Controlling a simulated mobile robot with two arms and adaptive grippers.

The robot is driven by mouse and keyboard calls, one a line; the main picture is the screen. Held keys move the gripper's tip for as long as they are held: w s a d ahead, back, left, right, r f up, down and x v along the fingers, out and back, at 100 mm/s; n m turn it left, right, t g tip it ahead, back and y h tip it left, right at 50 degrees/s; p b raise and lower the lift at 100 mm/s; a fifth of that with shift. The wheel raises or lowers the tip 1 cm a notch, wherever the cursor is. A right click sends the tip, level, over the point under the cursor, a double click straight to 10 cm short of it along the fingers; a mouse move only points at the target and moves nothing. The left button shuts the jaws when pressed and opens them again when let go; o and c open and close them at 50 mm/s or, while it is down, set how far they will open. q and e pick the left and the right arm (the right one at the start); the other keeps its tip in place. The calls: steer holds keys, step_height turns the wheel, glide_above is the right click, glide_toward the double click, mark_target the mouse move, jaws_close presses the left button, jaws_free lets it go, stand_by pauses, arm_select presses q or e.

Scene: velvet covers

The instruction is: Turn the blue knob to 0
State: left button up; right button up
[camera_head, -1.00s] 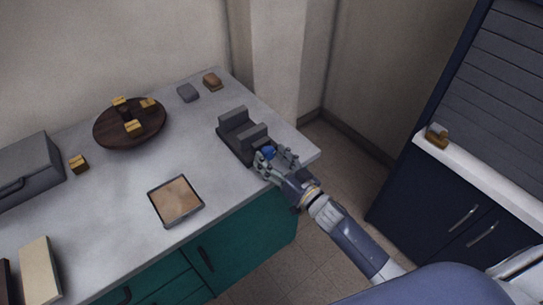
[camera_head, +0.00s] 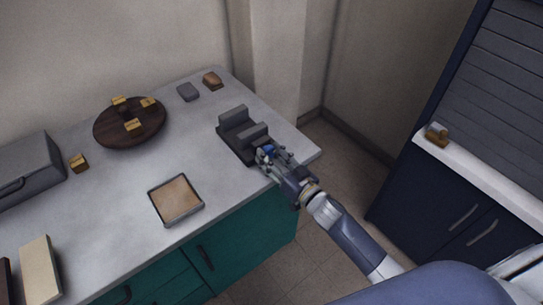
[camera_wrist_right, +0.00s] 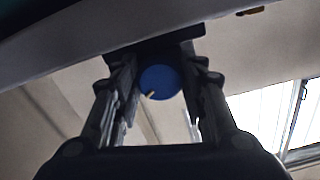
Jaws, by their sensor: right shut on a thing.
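The blue knob (camera_wrist_right: 160,80) is on the near face of a dark grey block-shaped device (camera_head: 235,142) at the right end of the counter. In the head view only a bit of the knob (camera_head: 267,150) shows past my fingers. My right gripper (camera_head: 270,158) is at the knob, and the right wrist view shows its two fingers (camera_wrist_right: 160,88) on either side, shut on it. A small pale mark on the knob points to the lower left in that view. I cannot read any number on the device. My left gripper is not in view.
The grey counter (camera_head: 110,200) holds a round dark tray (camera_head: 115,134) with small yellow pieces, a square framed tile (camera_head: 176,200), and small blocks at the back. A grey case (camera_head: 28,165) stands at left. Open floor lies right of the counter, before a dark cabinet (camera_head: 410,195).

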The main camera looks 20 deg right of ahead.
steer(key=n, duration=1.1)
steer(key=shift+n+b, duration=0.3)
steer(key=shift+b, duration=0.05)
steer(key=shift+r, duration=0.1)
stand_by(0.4)
steer(key=o, duration=1.1)
